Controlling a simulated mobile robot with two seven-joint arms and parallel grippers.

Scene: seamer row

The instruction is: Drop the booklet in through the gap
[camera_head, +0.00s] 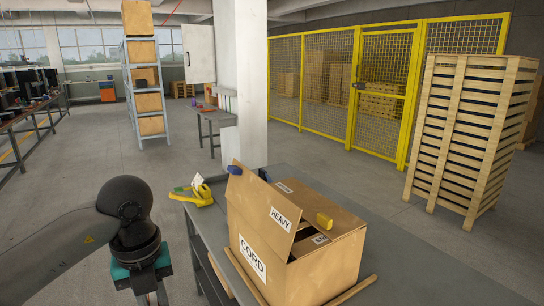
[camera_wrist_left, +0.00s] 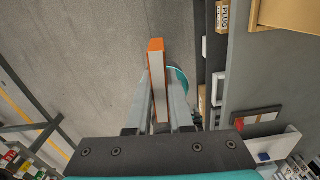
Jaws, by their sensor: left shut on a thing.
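The booklet (camera_wrist_left: 156,80) is thin with an orange edge and a pale face. In the left wrist view it stands edge-on between the fingers of my left gripper (camera_wrist_left: 160,95), which is shut on it. In the head view my left gripper (camera_head: 152,297) points down at the bottom edge, left of the table; its fingertips and the booklet are out of frame. The cardboard box (camera_head: 305,275), labelled CORD and HEAVY, stands on the table. One flap is raised, and a dark gap (camera_head: 312,239) shows between the flaps. My right gripper is not in view.
The grey table (camera_head: 425,268) carries a yellow tape dispenser (camera_head: 200,194) behind the box. Below the tabletop are shelves with boxes (camera_wrist_left: 221,16).

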